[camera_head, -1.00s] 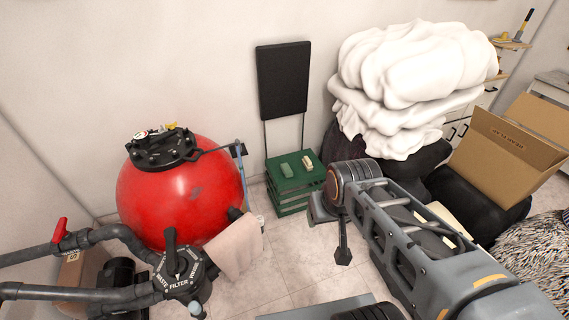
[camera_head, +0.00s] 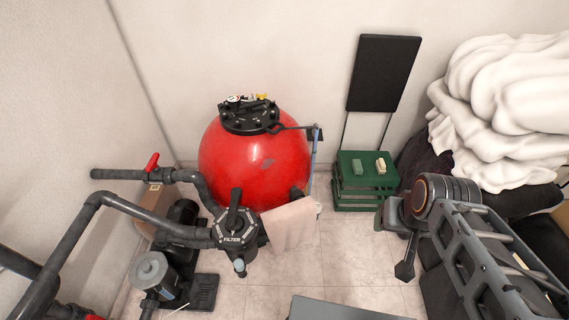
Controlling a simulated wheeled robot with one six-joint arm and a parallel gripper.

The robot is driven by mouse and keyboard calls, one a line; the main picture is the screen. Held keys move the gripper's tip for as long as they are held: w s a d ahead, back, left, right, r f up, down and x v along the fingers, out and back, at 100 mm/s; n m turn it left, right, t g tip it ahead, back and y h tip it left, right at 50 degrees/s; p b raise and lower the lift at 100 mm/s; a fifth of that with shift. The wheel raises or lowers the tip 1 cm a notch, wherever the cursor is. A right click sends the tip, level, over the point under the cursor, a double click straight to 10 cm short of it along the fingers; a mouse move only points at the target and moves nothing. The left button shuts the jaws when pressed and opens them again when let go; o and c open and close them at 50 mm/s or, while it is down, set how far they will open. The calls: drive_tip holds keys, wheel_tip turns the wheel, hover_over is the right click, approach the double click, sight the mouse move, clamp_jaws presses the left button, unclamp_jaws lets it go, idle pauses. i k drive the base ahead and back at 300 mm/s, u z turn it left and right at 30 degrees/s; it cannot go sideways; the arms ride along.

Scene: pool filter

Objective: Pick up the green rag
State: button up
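A small green block-shaped thing (camera_head: 357,166), possibly the green rag folded up, lies on top of the green slatted crate (camera_head: 350,187) against the back wall. A cream-coloured piece (camera_head: 381,166) lies just right of it, apart from it. My gripper (camera_head: 404,270) hangs dark and small at the end of my arm on the right, in front of the crate and apart from the green thing. Its fingers are too small and seen too edge-on to tell their state. No thing shows in it.
A red filter tank (camera_head: 225,170) with grey pipes (camera_head: 90,215) and a filter valve (camera_head: 236,236) stands left. A pale pink cloth (camera_head: 291,224) hangs beside it. A black folding chair (camera_head: 384,72) is behind the crate. White bedding (camera_head: 500,110) is piled right.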

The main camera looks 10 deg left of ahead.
sight(357, 164)
drive_tip(key=z, duration=0.5)
drive_tip(key=i, duration=2)
drive_tip(key=u, duration=0.85)
